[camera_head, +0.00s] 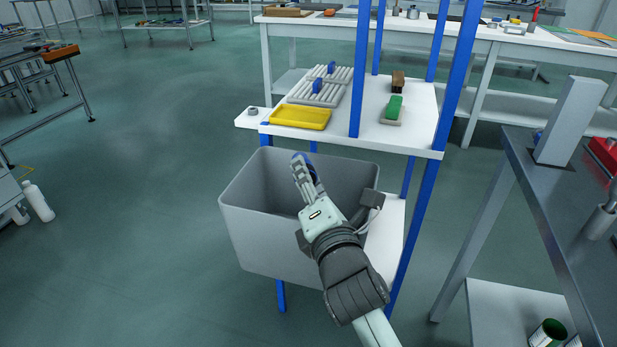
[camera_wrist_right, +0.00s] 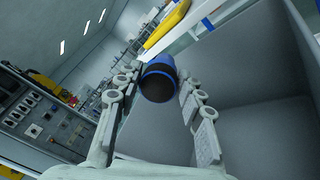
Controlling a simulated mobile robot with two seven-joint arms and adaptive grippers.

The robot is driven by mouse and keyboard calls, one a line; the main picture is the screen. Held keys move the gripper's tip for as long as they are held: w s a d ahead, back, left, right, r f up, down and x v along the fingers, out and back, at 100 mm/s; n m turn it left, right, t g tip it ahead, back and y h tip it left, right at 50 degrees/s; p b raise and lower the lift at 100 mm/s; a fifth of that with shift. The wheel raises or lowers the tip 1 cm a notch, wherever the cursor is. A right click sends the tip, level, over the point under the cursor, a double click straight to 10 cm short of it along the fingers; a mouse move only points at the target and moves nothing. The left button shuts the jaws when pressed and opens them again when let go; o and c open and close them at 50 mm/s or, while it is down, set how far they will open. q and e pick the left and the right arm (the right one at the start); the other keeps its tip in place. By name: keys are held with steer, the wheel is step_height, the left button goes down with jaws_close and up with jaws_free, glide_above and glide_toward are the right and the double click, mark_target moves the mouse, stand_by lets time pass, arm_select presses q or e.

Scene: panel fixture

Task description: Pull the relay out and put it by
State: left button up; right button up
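My right gripper (camera_head: 304,178) is over the open grey bin (camera_head: 268,245). Its fingers are on both sides of a blue and black cylindrical piece and appear shut on it. In the right wrist view this piece (camera_wrist_right: 158,80) sits between the fingertips of the gripper (camera_wrist_right: 160,82). In the head view only a little blue (camera_head: 302,156) shows past the fingers. I cannot tell for sure that this piece is the relay, and no other relay is plain to see. My left gripper is not in view.
A white shelf with blue posts (camera_head: 362,70) stands behind the bin. It bears a yellow tray (camera_head: 300,118), grey ribbed racks (camera_head: 318,92), a green-topped block (camera_head: 394,108) and a brown block (camera_head: 398,80). A dark metal table (camera_head: 560,210) is at the right. Open floor lies left.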

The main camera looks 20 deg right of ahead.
steer(key=o, duration=0.3)
steer(key=shift+f, duration=0.2)
steer(key=shift+f, duration=0.1)
